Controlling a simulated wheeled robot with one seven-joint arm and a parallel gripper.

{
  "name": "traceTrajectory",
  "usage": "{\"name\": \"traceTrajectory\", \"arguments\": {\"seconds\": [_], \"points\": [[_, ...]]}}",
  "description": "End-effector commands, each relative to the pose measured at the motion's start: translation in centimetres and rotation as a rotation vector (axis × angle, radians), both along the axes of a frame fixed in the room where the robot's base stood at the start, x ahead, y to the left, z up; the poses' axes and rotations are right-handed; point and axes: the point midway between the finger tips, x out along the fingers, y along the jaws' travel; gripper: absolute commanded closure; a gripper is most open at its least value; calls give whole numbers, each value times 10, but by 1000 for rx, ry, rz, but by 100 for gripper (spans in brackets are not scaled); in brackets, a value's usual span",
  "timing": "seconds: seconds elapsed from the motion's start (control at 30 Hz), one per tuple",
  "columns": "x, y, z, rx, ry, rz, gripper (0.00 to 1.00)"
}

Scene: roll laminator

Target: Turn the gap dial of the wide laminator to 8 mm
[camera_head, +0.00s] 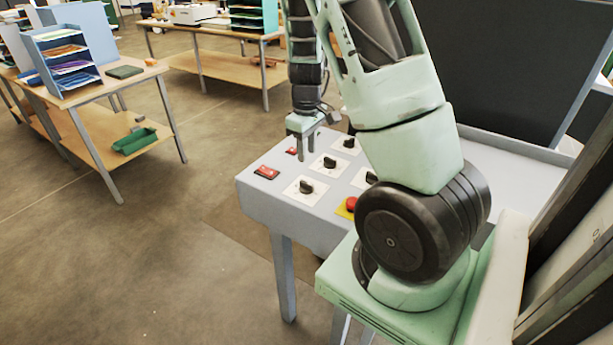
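The wide laminator (262,193) is a light grey table-like machine with a control panel on its near left part. Several black knobs on white plates sit there: a front knob (306,187), a middle knob (330,161), a back knob (349,142) and a right knob (371,177), partly by my arm. Their labels and scales are too small to read, so I cannot tell which is the gap dial. My gripper (307,155) points down above the panel's left part, near the middle and front knobs. Its two fingers show a narrow gap with nothing between them.
Red switches (266,172) and a red button on a yellow plate (350,205) share the panel. A dark upright panel (500,60) stands behind on the right. A wooden table (110,85) with a blue paper rack (62,62) stands left. The floor between is clear.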

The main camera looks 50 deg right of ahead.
Motion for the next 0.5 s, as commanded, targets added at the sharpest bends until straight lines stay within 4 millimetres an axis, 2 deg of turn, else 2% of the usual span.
{"name": "traceTrajectory", "arguments": {"seconds": [0.3,0.5], "points": [[-2,0,-65,3,5,-3,66],[0,0,-92,1,1,-2,66]]}}
